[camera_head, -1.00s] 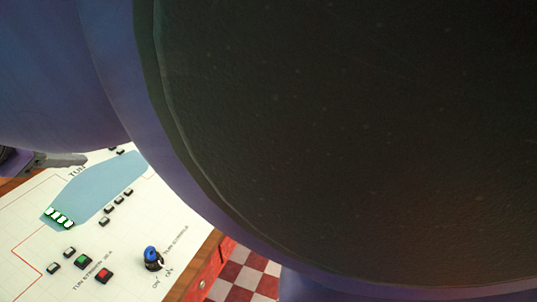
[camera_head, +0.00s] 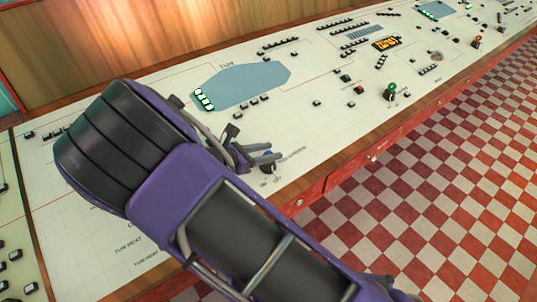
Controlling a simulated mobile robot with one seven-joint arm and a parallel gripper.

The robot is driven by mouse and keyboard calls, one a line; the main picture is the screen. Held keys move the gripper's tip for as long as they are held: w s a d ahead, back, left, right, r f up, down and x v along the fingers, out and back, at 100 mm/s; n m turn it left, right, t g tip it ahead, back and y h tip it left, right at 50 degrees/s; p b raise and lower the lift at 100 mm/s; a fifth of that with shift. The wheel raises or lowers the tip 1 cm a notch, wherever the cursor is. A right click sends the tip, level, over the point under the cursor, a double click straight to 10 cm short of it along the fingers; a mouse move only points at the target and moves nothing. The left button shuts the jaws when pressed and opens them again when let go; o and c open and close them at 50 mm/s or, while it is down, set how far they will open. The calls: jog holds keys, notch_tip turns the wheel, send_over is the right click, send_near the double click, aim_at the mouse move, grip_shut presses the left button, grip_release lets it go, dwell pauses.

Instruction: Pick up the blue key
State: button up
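My gripper (camera_head: 270,156) is low over the white control panel (camera_head: 330,120), near its front edge. Its two grey fingers point right and lie close together, just above a dark round key switch (camera_head: 268,169) with small lettering beside it. The fingers partly cover this switch. I cannot make out the blue key now; the gripper may be hiding it. Whether the fingers are open or shut on something is too small to tell.
A green key (camera_head: 391,89) stands in its switch further right, and an orange key (camera_head: 477,40) beyond it. Small buttons and an orange display (camera_head: 386,43) dot the panel. Red drawers (camera_head: 335,180) run along its front, above the checkered floor (camera_head: 410,190).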

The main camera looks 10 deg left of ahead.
grip_shut()
